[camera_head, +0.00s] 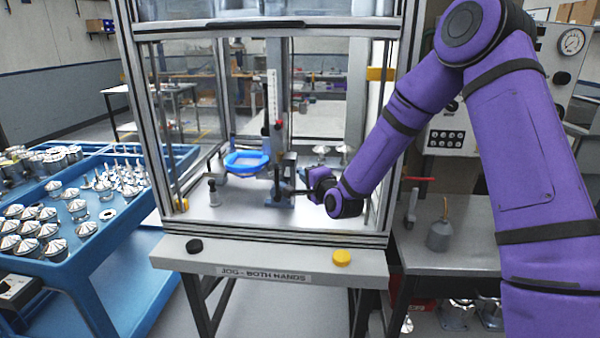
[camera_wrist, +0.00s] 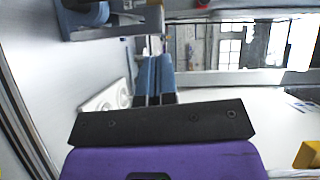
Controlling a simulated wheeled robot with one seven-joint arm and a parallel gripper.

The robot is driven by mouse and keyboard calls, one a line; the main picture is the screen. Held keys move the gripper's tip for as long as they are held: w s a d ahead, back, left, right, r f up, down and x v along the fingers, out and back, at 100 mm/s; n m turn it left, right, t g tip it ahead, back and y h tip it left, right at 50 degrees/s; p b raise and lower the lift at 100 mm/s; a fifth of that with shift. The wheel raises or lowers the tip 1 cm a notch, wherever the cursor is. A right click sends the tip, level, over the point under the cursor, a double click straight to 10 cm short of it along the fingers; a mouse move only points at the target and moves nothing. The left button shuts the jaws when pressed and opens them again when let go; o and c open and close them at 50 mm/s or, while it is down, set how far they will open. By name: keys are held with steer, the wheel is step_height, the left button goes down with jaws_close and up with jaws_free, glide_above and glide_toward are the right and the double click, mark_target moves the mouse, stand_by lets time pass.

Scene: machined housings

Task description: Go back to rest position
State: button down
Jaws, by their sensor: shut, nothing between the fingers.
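My purple arm reaches from the right side of the head view into the framed machine enclosure (camera_head: 388,100). My gripper (camera_head: 290,190) is inside it, low over the pale floor plate, near the blue-and-grey fixture (camera_head: 278,200). In the wrist view the two blue-grey fingers of my gripper (camera_wrist: 155,68) lie side by side, shut, with nothing seen between them. A blue ring-shaped dish (camera_head: 246,162) sits left of the gripper, beside the upright column with a scale (camera_head: 273,95).
The enclosure's posts, top bar and front ledge (camera_head: 270,262) surround my forearm. The ledge carries a black button (camera_head: 194,246) and a yellow button (camera_head: 342,257). A blue tray (camera_head: 85,240) of metal parts stands left. A grey bench (camera_head: 465,255) with an oil can (camera_head: 440,236) stands right.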

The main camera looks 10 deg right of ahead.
steer(key=s+d+r+n+g+h, duration=0.25)
steer(key=s+r+n, duration=0.25)
steer(key=s+r, duration=0.3)
steer(key=s+d+r+n+g+h, duration=0.1)
steer(key=s+d+r+n+g, duration=0.4)
steer(key=s, duration=0.4)
steer(key=s+d+r+n+g, duration=0.2)
steer(key=s+r, duration=0.1)
steer(key=s, duration=1)
steer(key=s+d+r+n+g+h, duration=0.1)
steer(key=s+d+r+n+g, duration=0.1)
steer(key=s, duration=1.2)
steer(key=shift+s+d+r, duration=0.25)
steer(key=shift+d+r, duration=0.15)
